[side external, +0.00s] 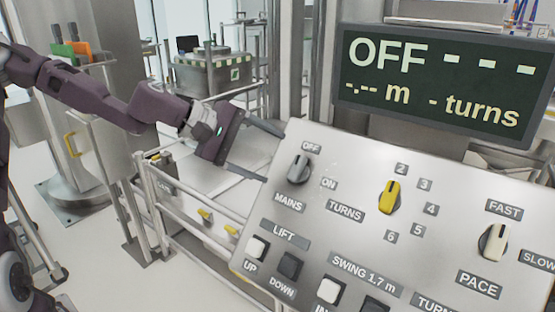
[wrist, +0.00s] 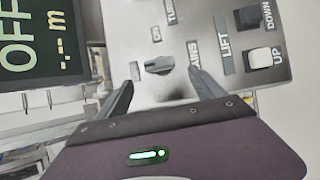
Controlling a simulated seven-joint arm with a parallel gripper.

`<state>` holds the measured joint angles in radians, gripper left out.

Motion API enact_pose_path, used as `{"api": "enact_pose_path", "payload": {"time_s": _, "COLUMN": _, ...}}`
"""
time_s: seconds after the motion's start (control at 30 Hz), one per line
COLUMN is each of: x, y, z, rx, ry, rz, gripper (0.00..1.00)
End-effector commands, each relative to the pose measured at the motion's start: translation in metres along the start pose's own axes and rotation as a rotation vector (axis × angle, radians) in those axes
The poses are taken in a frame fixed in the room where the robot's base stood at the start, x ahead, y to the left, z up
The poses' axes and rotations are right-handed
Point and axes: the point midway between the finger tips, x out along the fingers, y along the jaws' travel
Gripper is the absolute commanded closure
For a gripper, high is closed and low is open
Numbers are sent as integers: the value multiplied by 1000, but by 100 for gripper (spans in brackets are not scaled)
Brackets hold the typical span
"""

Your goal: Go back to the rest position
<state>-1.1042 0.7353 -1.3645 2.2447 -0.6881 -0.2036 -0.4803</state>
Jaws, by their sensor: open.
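My gripper (side external: 268,140) is open and empty, just left of the slanted control panel (side external: 345,148) in the side external view. In the wrist view its two fingers (wrist: 162,78) stand wide apart, with the grey MAINS knob (wrist: 158,66) showing between and beyond them. The same knob shows in the side external view, between its OFF and ON labels, its pointer turned up towards OFF. The fingers look clear of it; the exact gap is hard to tell. The dark display (side external: 440,85) reads OFF with dashes for metres and turns. No marked rest position shows.
The panel also carries a yellow TURNS knob (side external: 389,197), a white PACE knob (side external: 493,243), and LIFT buttons UP (side external: 257,247) and DOWN (side external: 290,265). Metal rails (side external: 185,215) stand below my arm. A grey column (side external: 95,120) rises behind it.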

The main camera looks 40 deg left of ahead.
Motion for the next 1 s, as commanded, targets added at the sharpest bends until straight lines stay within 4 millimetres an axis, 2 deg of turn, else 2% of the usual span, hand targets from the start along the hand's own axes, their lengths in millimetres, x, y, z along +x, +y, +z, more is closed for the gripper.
{"api": "enact_pose_path", "payload": {"time_s": 0.27, "x": 1, "y": -3, "z": 3, "rx": 18, "ry": -1, "rz": -10, "gripper": 22}}
{"api": "enact_pose_path", "payload": {"time_s": 0.37, "x": 8, "y": -30, "z": 26, "rx": 195, "ry": -3, "rz": -109, "gripper": 22}}
{"api": "enact_pose_path", "payload": {"time_s": 0.47, "x": 0, "y": -81, "z": 56, "rx": 540, "ry": 2, "rz": -302, "gripper": 22}}
{"api": "enact_pose_path", "payload": {"time_s": 0.5, "x": -12, "y": -99, "z": 63, "rx": 683, "ry": 9, "rz": -381, "gripper": 22}}
{"api": "enact_pose_path", "payload": {"time_s": 0.57, "x": -38, "y": -119, "z": 70, "rx": 873, "ry": 28, "rz": -483, "gripper": 22}}
{"api": "enact_pose_path", "payload": {"time_s": 0.67, "x": -96, "y": -139, "z": 78, "rx": 1130, "ry": 72, "rz": -605, "gripper": 22}}
{"api": "enact_pose_path", "payload": {"time_s": 0.7, "x": -121, "y": -145, "z": 81, "rx": 1206, "ry": 87, "rz": -637, "gripper": 22}}
{"api": "enact_pose_path", "payload": {"time_s": 0.8, "x": -178, "y": -162, "z": 87, "rx": 1343, "ry": 105, "rz": -670, "gripper": 22}}
{"api": "enact_pose_path", "payload": {"time_s": 0.9, "x": -216, "y": -179, "z": 88, "rx": 1412, "ry": 96, "rz": -669, "gripper": 22}}
{"api": "enact_pose_path", "payload": {"time_s": 1.0, "x": -235, "y": -190, "z": 88, "rx": 1442, "ry": 81, "rz": -663, "gripper": 22}}
